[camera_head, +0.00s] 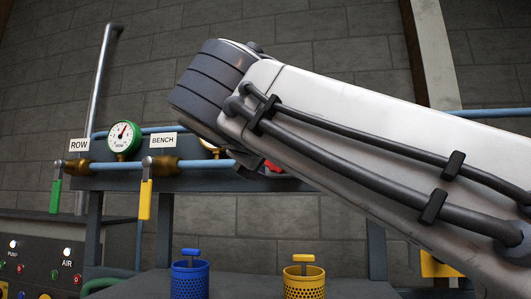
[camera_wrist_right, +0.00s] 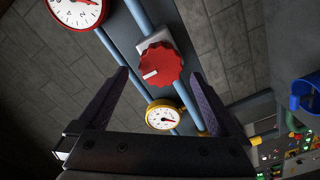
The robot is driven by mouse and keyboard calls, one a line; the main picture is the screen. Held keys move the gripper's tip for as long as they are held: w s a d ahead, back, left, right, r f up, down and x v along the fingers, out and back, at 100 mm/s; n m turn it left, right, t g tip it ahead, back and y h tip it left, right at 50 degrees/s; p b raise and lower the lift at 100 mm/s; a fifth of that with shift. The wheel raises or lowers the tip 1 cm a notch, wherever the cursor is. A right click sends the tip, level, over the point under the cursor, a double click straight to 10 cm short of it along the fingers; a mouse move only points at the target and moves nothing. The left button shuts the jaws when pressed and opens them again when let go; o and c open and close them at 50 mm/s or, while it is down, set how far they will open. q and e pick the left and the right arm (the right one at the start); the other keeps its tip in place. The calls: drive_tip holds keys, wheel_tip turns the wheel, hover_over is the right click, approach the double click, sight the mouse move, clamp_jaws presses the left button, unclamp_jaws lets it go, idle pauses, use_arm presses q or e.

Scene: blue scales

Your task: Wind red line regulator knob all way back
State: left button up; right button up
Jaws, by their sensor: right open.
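The red regulator knob (camera_wrist_right: 161,66) shows in the right wrist view, with a white mark on its face, on a pale mount by a blue pipe. My right gripper (camera_wrist_right: 160,73) is open. In that view the knob lies between its two dark fingers near the tips; no contact shows, and I cannot tell the depth gap. In the head view my right arm crosses from the right and hides most of that stretch of the line. A small red part (camera_head: 272,166) peeks out below it; I cannot tell whether it is the knob. My left gripper is not in view.
A red-rimmed gauge (camera_wrist_right: 80,8) and a yellow-rimmed gauge (camera_wrist_right: 163,115) flank the knob. A green gauge (camera_head: 124,137), a green lever (camera_head: 56,190) and a yellow lever (camera_head: 145,197) are at left. Blue (camera_head: 190,282) and yellow (camera_head: 304,284) perforated canisters stand below.

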drive_tip(key=s+a+b, duration=0.1)
drive_tip(key=s+b, duration=0.1)
drive_tip(key=s, duration=0.5)
drive_tip(key=shift+s+a, duration=0.25)
drive_tip(key=shift+w, duration=0.1)
drive_tip(key=w+p, duration=0.1)
drive_tip(key=w, duration=0.2)
drive_tip(key=w+d+p, duration=0.1)
drive_tip(key=w, duration=0.2)
drive_tip(key=w+d+p, duration=0.1)
drive_tip(key=w+p, duration=0.1)
drive_tip(key=w, duration=0.2)
drive_tip(key=shift+w, duration=0.1)
